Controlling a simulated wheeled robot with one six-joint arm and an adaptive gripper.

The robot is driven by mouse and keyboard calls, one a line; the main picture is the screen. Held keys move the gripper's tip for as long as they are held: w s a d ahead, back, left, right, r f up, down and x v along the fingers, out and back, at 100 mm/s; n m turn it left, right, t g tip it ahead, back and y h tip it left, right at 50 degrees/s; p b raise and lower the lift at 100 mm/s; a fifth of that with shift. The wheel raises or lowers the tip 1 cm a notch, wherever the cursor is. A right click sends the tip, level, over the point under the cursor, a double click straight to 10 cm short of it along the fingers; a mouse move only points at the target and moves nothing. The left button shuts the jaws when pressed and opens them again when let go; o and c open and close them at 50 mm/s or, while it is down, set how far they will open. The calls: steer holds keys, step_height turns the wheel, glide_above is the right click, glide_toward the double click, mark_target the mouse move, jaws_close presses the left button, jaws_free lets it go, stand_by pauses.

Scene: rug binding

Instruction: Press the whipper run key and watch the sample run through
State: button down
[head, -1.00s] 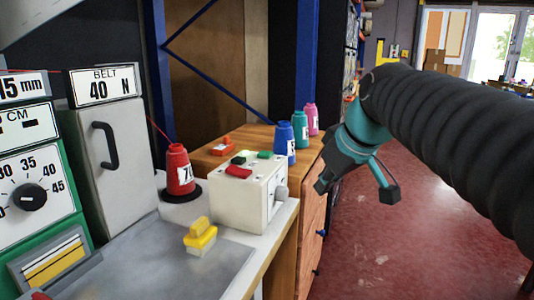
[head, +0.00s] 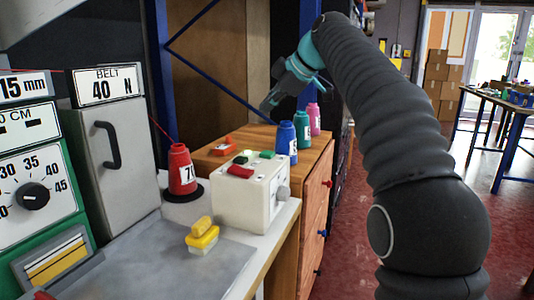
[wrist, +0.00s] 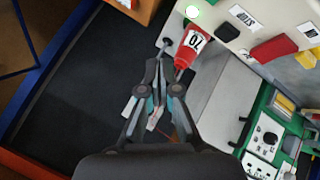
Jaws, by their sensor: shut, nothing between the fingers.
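A cream control box (head: 242,205) stands on the bench with a red key (head: 240,171) and green keys (head: 267,154) on top. The whipper and sample cannot be told for certain. My gripper (head: 268,103) is shut and empty, raised behind the box and above the wooden cabinet. The wrist view shows its fingers (wrist: 165,72) beside the red cone (wrist: 190,45).
The red cone marked 70 stands left of the box. Blue (head: 286,142), teal (head: 302,128) and pink (head: 314,118) cones stand on the wooden cabinet (head: 255,135). A yellow block (head: 202,235) sits on the metal plate. A blue upright rises behind.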

steer(key=b, duration=0.3)
glide_above(269, 153)
step_height(269, 153, down, 7)
steer(key=shift+s+f, duration=0.1)
steer(key=shift+f, duration=0.1)
steer(key=shift+f+b, duration=0.55)
steer(key=shift+f, duration=0.15)
steer(key=shift+f, duration=0.2)
stand_by(0.9)
steer(key=shift+f+b, duration=0.25)
steer(key=shift+b, duration=0.15)
